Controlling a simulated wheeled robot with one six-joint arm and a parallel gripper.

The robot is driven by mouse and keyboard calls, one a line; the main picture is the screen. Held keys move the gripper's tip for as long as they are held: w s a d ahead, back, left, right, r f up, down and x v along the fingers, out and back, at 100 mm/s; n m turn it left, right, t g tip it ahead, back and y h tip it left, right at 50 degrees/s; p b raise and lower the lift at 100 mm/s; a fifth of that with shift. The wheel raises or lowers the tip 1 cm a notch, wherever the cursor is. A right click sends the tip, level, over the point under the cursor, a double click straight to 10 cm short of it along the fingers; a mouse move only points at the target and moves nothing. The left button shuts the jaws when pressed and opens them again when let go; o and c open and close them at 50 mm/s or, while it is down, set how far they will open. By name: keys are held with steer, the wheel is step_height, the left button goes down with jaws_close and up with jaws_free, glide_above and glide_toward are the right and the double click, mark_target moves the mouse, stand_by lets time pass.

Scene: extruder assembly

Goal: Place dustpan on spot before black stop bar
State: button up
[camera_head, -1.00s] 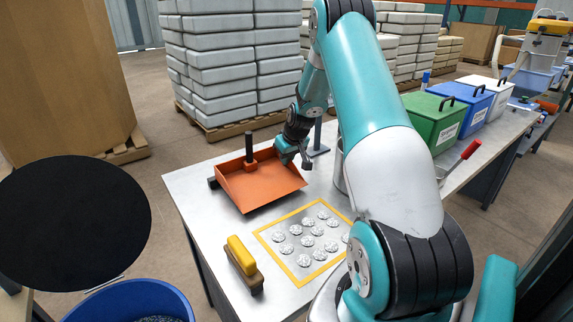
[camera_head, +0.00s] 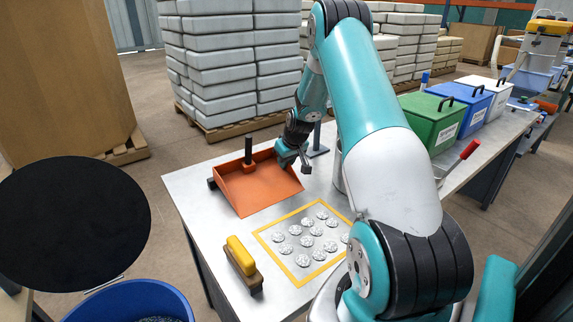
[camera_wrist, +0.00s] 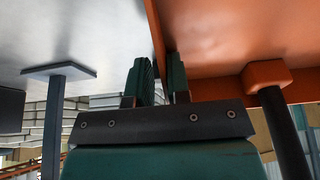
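The orange dustpan (camera_head: 258,188) lies on the grey table (camera_head: 190,200), its black upright handle (camera_head: 248,151) at the back. A small black block (camera_head: 212,183), likely the stop bar, shows at its left edge and is mostly hidden. No marked spot is visible beside it. My gripper (camera_head: 297,165) is at the dustpan's right side. In the wrist view, my gripper (camera_wrist: 161,80) has the dustpan's thin side wall between its two fingers, which look closed on it. The dustpan's inner face (camera_wrist: 215,40) fills the right of that view.
A yellow-framed panel (camera_head: 263,236) with several silver lumps lies in front of the dustpan. A yellow-topped brush (camera_head: 243,262) is at the front left edge. A blue-grey post (camera_head: 318,140) stands close right of my gripper. Green (camera_head: 434,122) and blue (camera_head: 468,104) bins stand right.

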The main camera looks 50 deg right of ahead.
steer(key=shift+s+a+f, duration=0.3)
steer(key=shift+a+f, duration=0.25)
steer(key=shift+f, duration=0.3)
steer(key=w+d+v, duration=0.1)
steer(key=v, duration=1.1)
steer(key=s+a+r+n+y, duration=0.15)
steer(key=a+r, duration=0.25)
steer(key=a, duration=0.8)
steer(key=a+r+n+y, duration=0.2)
steer(key=a+r, duration=0.2)
steer(key=a, duration=0.8)
steer(key=s+a+r+n+g+y, duration=0.1)
steer(key=s+a+r+n+g, duration=0.1)
steer(key=s+a, duration=0.8)
steer(key=s+a+r+n+g+y, duration=0.1)
steer(key=s+a+n, duration=0.3)
steer(key=s+a, duration=0.7)
steer(key=shift+s+r+g, duration=0.55)
steer(key=shift+g, duration=0.25)
